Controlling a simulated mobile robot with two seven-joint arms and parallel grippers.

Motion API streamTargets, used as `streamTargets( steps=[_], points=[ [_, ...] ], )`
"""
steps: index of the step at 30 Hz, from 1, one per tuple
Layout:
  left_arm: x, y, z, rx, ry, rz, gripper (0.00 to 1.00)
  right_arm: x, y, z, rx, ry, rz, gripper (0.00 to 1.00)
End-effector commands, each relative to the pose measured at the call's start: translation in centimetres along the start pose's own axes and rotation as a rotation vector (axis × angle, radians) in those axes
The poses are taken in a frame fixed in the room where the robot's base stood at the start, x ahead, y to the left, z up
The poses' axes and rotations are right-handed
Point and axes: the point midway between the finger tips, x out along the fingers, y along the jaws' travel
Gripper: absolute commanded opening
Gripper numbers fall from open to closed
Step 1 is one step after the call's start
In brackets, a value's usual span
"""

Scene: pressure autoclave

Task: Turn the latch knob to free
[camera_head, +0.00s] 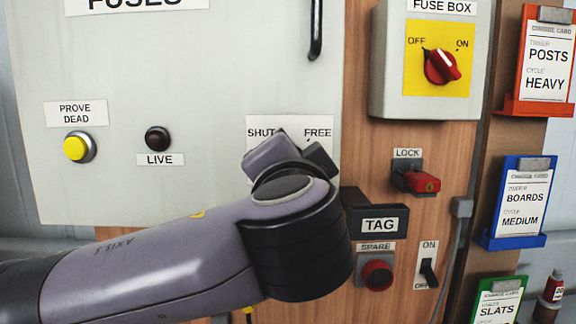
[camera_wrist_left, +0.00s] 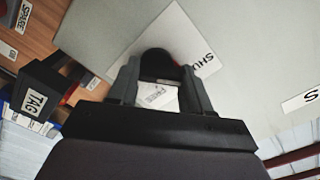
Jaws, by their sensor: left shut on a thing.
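The latch knob (camera_wrist_left: 158,64) is a dark, rounded knob on the grey panel, seen between my left fingers in the left wrist view. Its white label (camera_head: 289,122) reads SHUT on the left and FREE on the right in the head view. My left gripper (camera_wrist_left: 160,82) is shut on the knob, one finger on each side. In the head view my left wrist and hand cover most of the knob, so its pointing direction cannot be told. My right gripper is not in view.
The grey fuses panel (camera_head: 215,75) carries a yellow PROVE DEAD button (camera_head: 77,148) and a dark LIVE lamp (camera_head: 157,138). To the right are the fuse box (camera_head: 390,60) with a red switch, the red lock (camera_head: 418,181), a black TAG holder (camera_head: 350,198) and the red SPARE button (camera_head: 377,275).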

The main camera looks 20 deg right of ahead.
Motion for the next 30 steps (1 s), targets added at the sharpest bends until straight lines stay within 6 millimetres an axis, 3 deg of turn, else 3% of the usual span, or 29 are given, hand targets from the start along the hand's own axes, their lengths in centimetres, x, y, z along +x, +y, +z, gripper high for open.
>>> streamTargets(
  steps=[30],
  points=[
    [0.01, -0.02, -0.43, 0.952, -0.001, 0.001, 0.18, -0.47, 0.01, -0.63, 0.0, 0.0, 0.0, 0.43]
  ],
)
